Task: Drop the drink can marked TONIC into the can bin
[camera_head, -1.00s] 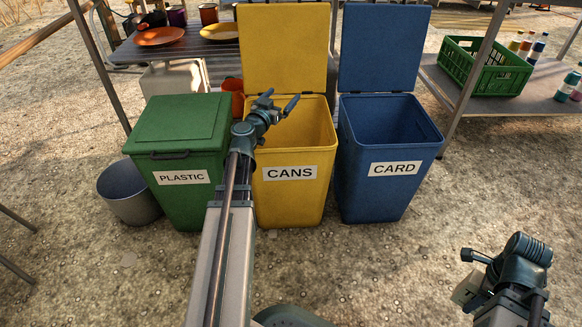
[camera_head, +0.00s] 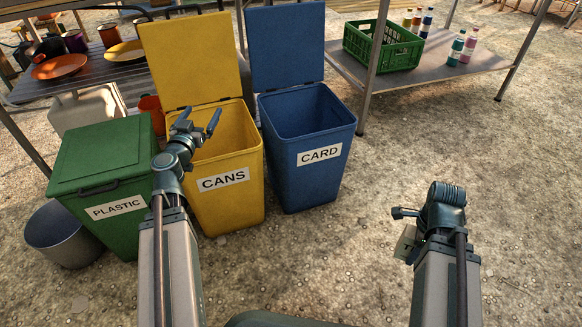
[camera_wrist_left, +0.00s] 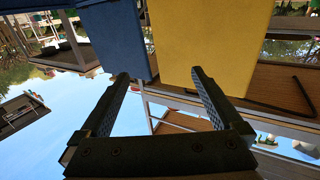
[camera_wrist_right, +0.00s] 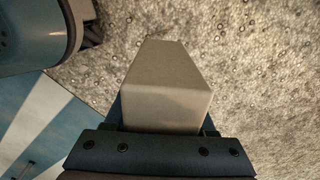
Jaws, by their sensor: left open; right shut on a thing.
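The yellow can bin (camera_head: 226,208), marked CANS, stands open between two other bins, its lid (camera_head: 192,60) raised. Its floor is hidden from me and I see no can inside. My left gripper (camera_head: 199,122) is open and empty over the can bin's mouth; its spread fingers (camera_wrist_left: 160,76) also show in the left wrist view, with the yellow lid beyond. My right gripper (camera_head: 400,228) is shut on a pale beige block-like thing (camera_wrist_right: 168,90), low over the ground at right.
A green bin (camera_head: 110,165) marked PLASTIC, lid shut, is left of the can bin. An open blue bin (camera_head: 310,180) marked CARD is right of it. A grey bucket (camera_head: 62,235) stands at left. A green crate (camera_head: 385,48) and bottles are on a shelf behind. Gravel at right is clear.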

